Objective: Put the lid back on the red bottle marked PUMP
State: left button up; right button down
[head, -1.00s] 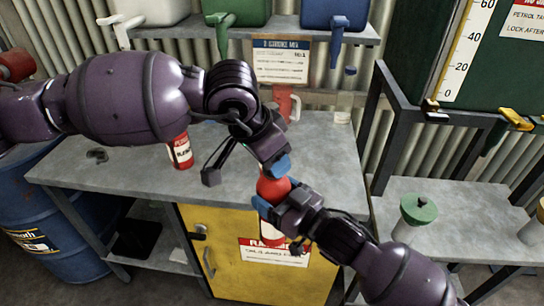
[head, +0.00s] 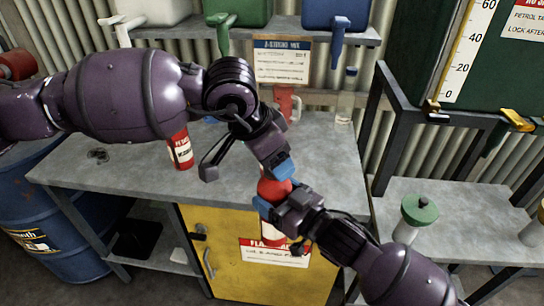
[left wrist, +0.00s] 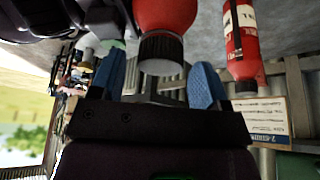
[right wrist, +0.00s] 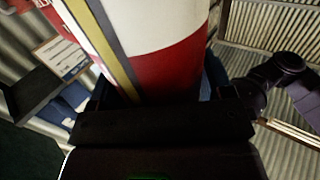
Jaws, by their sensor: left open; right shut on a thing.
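A red bottle (head: 272,232) with a white label is held in front of the bench edge by my right gripper (head: 268,206), which is shut around it. The right wrist view shows its red and white side (right wrist: 165,55) between the fingers. A black ribbed lid (left wrist: 161,50) sits at the bottle's end in the left wrist view. How tightly it is seated cannot be told. My left gripper (left wrist: 160,84) is open, with its blue fingertips to either side of the lid and apart from it. I cannot read PUMP on the held bottle.
Another red bottle (head: 180,150) with a white label stands on the grey bench (head: 110,175). A red jug (head: 286,103) stands at the back. A yellow cabinet (head: 225,265) is below. A green-topped container (head: 419,210) stands on the right-hand shelf.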

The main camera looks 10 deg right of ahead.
pick_arm(q)
jog(key=shift+r, duration=2.1)
jog(key=shift+c, duration=0.3)
